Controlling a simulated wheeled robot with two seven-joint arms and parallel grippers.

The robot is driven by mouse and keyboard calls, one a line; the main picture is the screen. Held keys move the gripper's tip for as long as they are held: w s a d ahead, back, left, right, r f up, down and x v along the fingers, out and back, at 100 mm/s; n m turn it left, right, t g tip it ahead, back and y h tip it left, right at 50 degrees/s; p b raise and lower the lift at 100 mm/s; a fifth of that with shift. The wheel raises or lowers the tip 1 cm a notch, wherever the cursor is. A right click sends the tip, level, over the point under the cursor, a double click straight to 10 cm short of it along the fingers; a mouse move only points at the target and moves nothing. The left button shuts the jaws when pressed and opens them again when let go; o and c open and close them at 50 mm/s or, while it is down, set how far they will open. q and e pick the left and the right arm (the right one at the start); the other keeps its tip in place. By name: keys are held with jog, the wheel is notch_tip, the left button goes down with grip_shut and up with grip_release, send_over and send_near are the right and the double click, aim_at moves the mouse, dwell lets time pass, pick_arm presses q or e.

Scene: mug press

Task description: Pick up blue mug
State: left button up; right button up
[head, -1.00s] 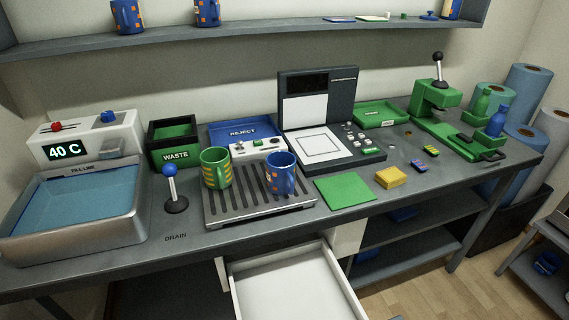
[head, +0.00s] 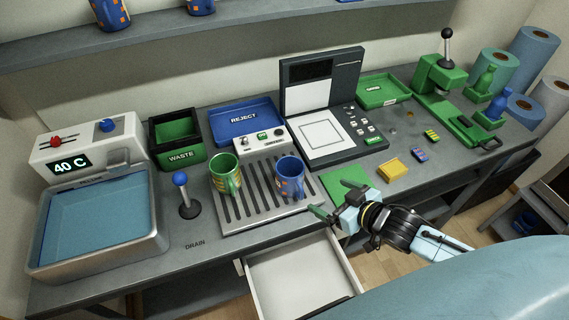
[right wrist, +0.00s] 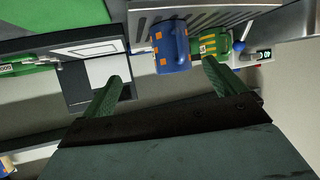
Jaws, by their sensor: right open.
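The blue mug (head: 290,180) with orange squares stands upright on the right part of the slatted drain tray (head: 262,217). Its handle points toward the front. In the right wrist view the blue mug (right wrist: 171,46) shows beyond and between my fingertips. My right gripper (head: 333,200) is open and empty, to the right and front of the blue mug, apart from it, over the front edge of the bench. Its two green fingers also frame the right wrist view (right wrist: 162,70). My left gripper is not in view.
A green mug (head: 224,174) with yellow marks stands just left of the blue one. A knobbed lever (head: 185,194) is left of the tray. An open drawer (head: 298,275) juts out below. A green mat (head: 346,182) and yellow block (head: 392,170) lie to the right.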

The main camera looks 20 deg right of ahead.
aim_at(302, 177)
jog(key=shift+t+y, duration=0.3)
jog(key=shift+y, duration=0.1)
jog(key=w+a, duration=0.1)
jog(key=w, duration=0.1)
jog(key=w+a, duration=0.2)
jog(key=w, duration=0.1)
jog(key=w+a, duration=0.1)
jog(key=w, duration=0.2)
jog(key=shift+w+a+r, duration=0.2)
jog(key=shift+a, duration=0.05)
jog(key=x, duration=0.4)
jog(key=shift+w+p, duration=0.3)
jog(key=shift+w, duration=0.2)
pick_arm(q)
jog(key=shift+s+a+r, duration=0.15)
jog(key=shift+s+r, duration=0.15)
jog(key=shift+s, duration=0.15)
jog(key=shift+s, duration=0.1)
pick_arm(e)
jog(key=c, duration=1.3)
